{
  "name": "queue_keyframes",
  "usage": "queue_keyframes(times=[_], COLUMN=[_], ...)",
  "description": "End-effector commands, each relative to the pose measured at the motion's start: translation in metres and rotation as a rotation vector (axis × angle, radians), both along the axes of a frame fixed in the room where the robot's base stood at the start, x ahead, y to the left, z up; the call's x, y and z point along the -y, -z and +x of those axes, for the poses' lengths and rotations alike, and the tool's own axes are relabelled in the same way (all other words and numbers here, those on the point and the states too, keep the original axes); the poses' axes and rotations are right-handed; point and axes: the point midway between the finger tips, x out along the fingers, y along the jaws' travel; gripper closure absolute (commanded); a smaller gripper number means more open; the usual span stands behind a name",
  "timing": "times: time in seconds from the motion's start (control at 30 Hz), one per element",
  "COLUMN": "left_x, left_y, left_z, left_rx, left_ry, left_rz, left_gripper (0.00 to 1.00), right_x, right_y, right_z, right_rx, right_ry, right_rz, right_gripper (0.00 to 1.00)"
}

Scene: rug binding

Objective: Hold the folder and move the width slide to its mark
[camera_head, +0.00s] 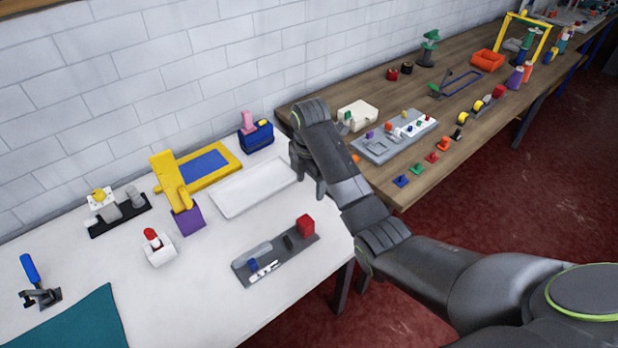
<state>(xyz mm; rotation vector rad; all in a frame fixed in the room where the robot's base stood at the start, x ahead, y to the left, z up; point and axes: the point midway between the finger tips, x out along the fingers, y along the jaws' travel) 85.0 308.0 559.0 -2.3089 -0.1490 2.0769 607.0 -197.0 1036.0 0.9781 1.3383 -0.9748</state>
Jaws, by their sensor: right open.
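A dark grey plate (240,269) lies near the front right of the white table. It carries a rounded grey piece (259,251), a small blue piece (253,264), a white strip with dark marks (265,271), a small black block (288,242) and a red block (305,225). The grey piece looks like the folder and the blue one like the width slide; I cannot be sure. My right gripper (307,182) is open, behind and above the plate, near the table's right edge, partly hidden by its own arm. My left gripper is out of view.
A white tray (253,189), yellow frame with blue pad (207,165), purple block (188,220), blue box (257,137) and red-topped white holder (157,247) stand on the table. A wooden bench (405,195) with many parts is at right.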

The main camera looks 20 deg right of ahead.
Motion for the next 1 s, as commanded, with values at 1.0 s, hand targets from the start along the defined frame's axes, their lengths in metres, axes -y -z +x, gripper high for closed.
queue_keyframes(times=[1.0], left_x=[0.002], left_y=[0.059], left_z=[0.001], left_rx=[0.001], left_ry=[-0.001], left_rz=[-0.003], left_gripper=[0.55], right_x=[-0.002], right_y=[0.117], right_z=[0.000], right_rx=[-0.008], right_ry=[-0.021], right_rz=[-0.001], right_gripper=[0.38])
